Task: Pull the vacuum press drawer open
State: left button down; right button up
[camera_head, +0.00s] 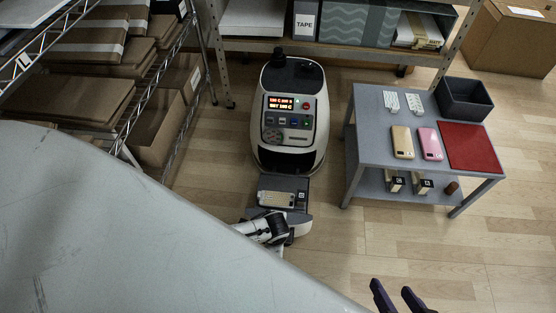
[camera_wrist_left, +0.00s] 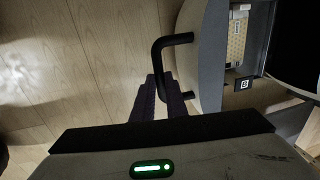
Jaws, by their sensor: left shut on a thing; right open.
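The vacuum press (camera_head: 289,115) is a white, rounded machine with a dark panel and lit orange displays, standing on the floor in the head view. Its grey drawer (camera_head: 299,228) sticks out at the front. In it lie a pale gold phone case (camera_head: 276,198) and a block with a square marker. In the left wrist view the black bar handle (camera_wrist_left: 174,41) stands off the drawer front. My left gripper (camera_wrist_left: 164,90) is shut on this handle, its dark fingers at either side of the bar. My right gripper (camera_head: 398,298) is open and empty at the bottom edge of the head view.
A grey table (camera_head: 372,125) at the right holds gold and pink phone cases, a dark bin (camera_head: 464,99) and a red mat (camera_head: 470,148). A wire rack (camera_head: 150,90) with cardboard boxes stands left. Wooden floor is clear before the drawer. My own pale body covers the lower left.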

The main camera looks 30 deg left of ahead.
pick_arm(q)
jog(key=shift+f, duration=0.1)
pick_arm(e)
jog(key=shift+w, duration=0.1)
pick_arm(q)
jog(key=c, duration=1.8)
grip_release()
jog(key=shift+o, duration=0.2)
pick_arm(e)
jog(key=shift+a, duration=0.1)
jog(key=shift+r, duration=0.15)
pick_arm(q)
jog(key=shift+r+p, duration=0.4)
jog(key=shift+r, duration=0.15)
notch_tip(320, 180, up, 9)
jog(key=s+p, duration=0.1)
jog(key=p, duration=0.4)
jog(key=shift+s+d+p, duration=0.4)
pick_arm(e)
jog(key=d+r, duration=0.1)
jog(key=s+d+r+t, duration=0.1)
jog(key=d+r+m+t+h, duration=0.1)
jog(key=shift+s+d+r, duration=0.1)
jog(key=shift+s+r, duration=0.2)
jog(key=shift+r, duration=0.1)
